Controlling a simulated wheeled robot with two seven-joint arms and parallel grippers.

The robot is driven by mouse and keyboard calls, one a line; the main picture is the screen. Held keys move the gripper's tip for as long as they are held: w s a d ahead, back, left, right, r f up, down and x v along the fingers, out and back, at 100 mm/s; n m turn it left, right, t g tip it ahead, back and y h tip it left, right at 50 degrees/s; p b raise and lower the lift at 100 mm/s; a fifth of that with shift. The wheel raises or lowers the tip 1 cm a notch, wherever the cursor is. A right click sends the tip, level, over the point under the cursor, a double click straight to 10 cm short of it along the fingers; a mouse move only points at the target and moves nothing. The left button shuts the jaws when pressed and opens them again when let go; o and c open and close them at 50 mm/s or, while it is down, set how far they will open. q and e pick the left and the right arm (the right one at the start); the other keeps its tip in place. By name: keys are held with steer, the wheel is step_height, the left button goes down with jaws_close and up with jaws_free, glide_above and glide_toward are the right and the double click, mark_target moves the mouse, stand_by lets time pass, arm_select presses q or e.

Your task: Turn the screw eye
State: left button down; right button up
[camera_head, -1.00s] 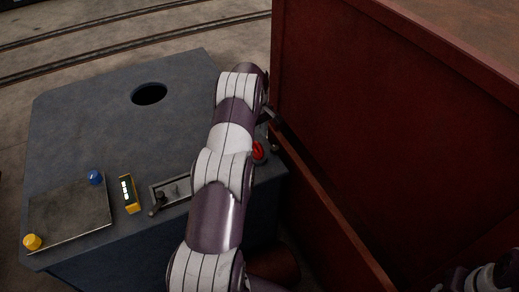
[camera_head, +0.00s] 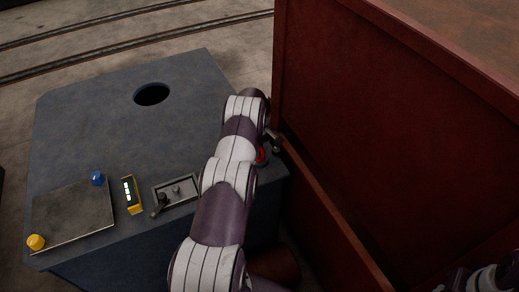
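My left arm reaches in from the bottom across the grey console (camera_head: 100,130). My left gripper (camera_head: 274,141) is at the console's right edge, close to the dark red wall; it is small and dark, and its finger opening cannot be made out. A red knob-like part (camera_head: 262,156) lies just below the gripper, partly hidden by my arm; whether they touch cannot be told. No screw eye can be clearly identified. A shallow recessed panel (camera_head: 188,201) left of my arm holds small metal parts and a dark lever (camera_head: 159,204).
A large dark red cabinet (camera_head: 400,130) stands close on the right. The console top has a round hole (camera_head: 152,94), a metal plate (camera_head: 75,220), a blue knob (camera_head: 97,178), a yellow knob (camera_head: 36,242) and a yellow display (camera_head: 132,195). Its upper middle is clear.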

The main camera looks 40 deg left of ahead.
arm_select(q)
steer(key=m+b, duration=0.1)
steer(key=b, duration=0.1)
steer(key=shift+f+b, duration=0.35)
steer(key=shift+b, duration=0.05)
steer(key=shift+r+m, duration=0.2)
steer(key=shift+m, duration=0.1)
steer(key=shift+r, duration=0.15)
steer(key=c, duration=1.1)
jaws_free()
